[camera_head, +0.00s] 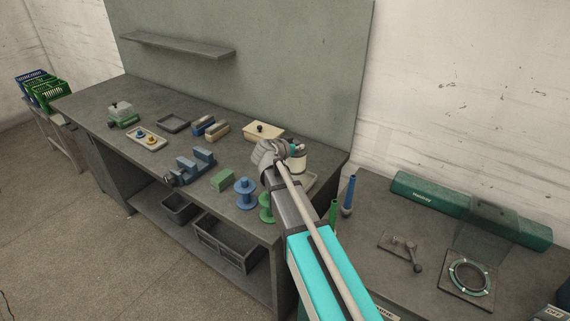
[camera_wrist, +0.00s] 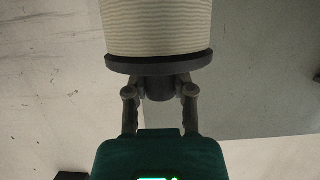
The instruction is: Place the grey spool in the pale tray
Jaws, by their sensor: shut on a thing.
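The grey spool (camera_wrist: 158,63) has a dark grey flange and hub and is wound with cream yarn. In the wrist view, my gripper (camera_wrist: 160,88) is shut on its hub, with one finger on each side. Another pale tray-like edge (camera_head: 311,181) shows below the spool, mostly hidden by my arm.
A cream box (camera_head: 263,130) with a black knob stands behind my gripper. A blue spool (camera_head: 245,194) and a green spool (camera_head: 266,207) stand at the front edge. A blue vise (camera_head: 190,168), a green block (camera_head: 222,180) and a dark tray (camera_head: 173,123) lie further left.

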